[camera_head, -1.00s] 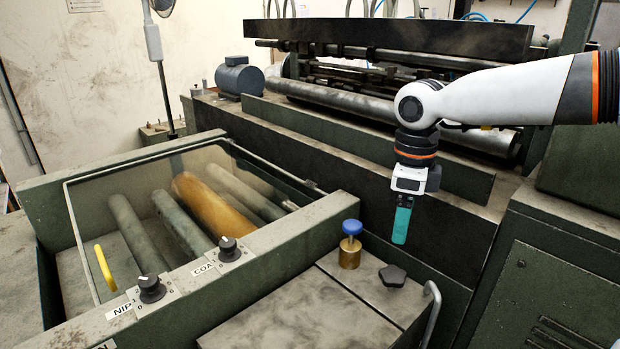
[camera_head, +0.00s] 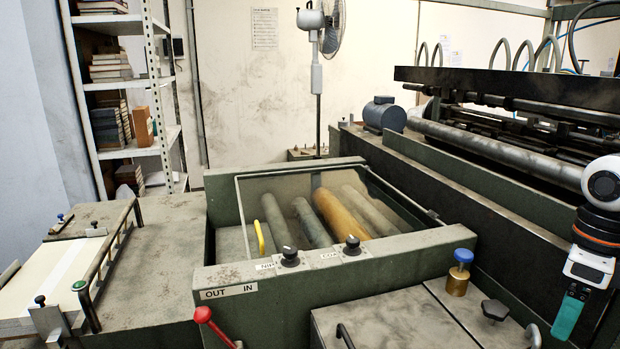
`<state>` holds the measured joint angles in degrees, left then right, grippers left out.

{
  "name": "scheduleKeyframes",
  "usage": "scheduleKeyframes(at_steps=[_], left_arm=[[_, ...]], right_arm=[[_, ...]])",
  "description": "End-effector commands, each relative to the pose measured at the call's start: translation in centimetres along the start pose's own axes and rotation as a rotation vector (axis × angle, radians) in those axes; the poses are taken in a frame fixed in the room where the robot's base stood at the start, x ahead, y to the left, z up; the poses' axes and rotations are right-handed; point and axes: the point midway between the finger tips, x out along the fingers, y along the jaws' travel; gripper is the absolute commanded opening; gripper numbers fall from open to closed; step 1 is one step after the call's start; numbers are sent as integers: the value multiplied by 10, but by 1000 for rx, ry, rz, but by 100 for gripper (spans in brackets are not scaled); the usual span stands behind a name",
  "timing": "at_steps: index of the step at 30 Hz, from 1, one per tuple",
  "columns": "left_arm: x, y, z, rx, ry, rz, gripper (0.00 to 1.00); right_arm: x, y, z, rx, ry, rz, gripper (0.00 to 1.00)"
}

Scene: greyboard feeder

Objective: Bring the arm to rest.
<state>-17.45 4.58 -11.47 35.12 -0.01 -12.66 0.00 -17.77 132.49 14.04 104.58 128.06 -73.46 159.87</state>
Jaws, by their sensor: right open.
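My right gripper (camera_head: 570,312) hangs at the right edge of the head view, its teal fingers pointing down. My left gripper is not in view.
The green feeder machine (camera_head: 330,300) has rollers under a clear cover, two black dials and a red-knobbed lever (camera_head: 203,315). A side table with a paper stack (camera_head: 50,278) stands left. A shelf with books (camera_head: 163,95) and a fan (camera_head: 333,28) stand behind.

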Motion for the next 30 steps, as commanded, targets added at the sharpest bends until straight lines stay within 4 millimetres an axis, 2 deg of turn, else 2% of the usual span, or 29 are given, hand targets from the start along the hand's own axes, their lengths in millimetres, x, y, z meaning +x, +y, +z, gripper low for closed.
scheduleKeyframes(at_steps=[2, 11, 17, 23, 26, 30], left_arm=[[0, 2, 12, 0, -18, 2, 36], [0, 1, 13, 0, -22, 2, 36], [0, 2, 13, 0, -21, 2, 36], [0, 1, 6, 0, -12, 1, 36], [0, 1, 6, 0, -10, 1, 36], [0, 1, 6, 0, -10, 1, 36]], right_arm=[[6, 1, 4, -19, -2, -5, 68], [42, 10, 30, -188, -21, -22, 68], [82, 12, 55, -377, -32, -43, 68], [145, 4, 85, -665, -31, -71, 68], [190, -10, 101, -882, -18, -84, 68], [256, -45, 115, -1241, 20, -77, 68]])
